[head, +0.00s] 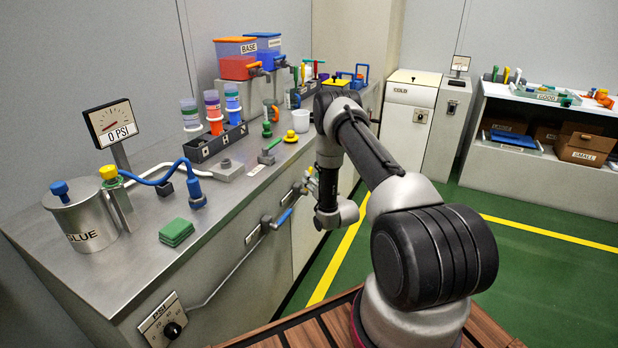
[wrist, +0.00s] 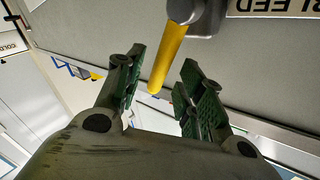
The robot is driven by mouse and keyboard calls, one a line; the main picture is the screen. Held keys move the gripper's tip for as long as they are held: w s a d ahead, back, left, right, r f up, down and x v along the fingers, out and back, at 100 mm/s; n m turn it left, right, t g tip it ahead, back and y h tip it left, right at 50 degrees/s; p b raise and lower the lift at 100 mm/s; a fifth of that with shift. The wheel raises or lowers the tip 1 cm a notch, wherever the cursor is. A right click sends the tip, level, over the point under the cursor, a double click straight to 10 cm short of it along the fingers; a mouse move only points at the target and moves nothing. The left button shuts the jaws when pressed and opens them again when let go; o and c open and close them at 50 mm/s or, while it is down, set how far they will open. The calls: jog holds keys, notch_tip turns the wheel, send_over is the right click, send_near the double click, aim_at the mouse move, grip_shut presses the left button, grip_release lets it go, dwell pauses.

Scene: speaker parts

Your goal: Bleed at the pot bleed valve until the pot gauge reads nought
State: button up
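The pot gauge (head: 108,123) stands on a post behind the glue pot (head: 86,222), and its plate reads 0 PSI. In the wrist view a yellow valve lever (wrist: 168,58) hangs from a grey body beside a label reading BLEED (wrist: 275,6). My gripper (wrist: 165,88) is open, with green-padded fingers on either side of the lever's free end. A gap shows on both sides, and I cannot see contact. In the head view my gripper (head: 312,186) is at the counter's front face, small and partly hidden by my arm.
A blue-handled valve (head: 282,218) is on the counter front, left of my gripper. A PSI regulator with a black knob (head: 172,330) is at the lower left. Bottles, a green pad stack (head: 176,232) and tubs crowd the counter. Green floor lies open to the right.

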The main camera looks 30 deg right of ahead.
jog(key=shift+w, duration=1.6)
grip_shut()
notch_tip(320, 180, down, 6)
jog(key=w+d+m+g+y, duration=0.2)
jog(key=d+m+g+y, duration=0.1)
jog(key=m+g, duration=0.4)
jog(key=shift+w+m, duration=0.15)
jog(key=shift+m, duration=0.25)
jog(key=shift+f, duration=0.2)
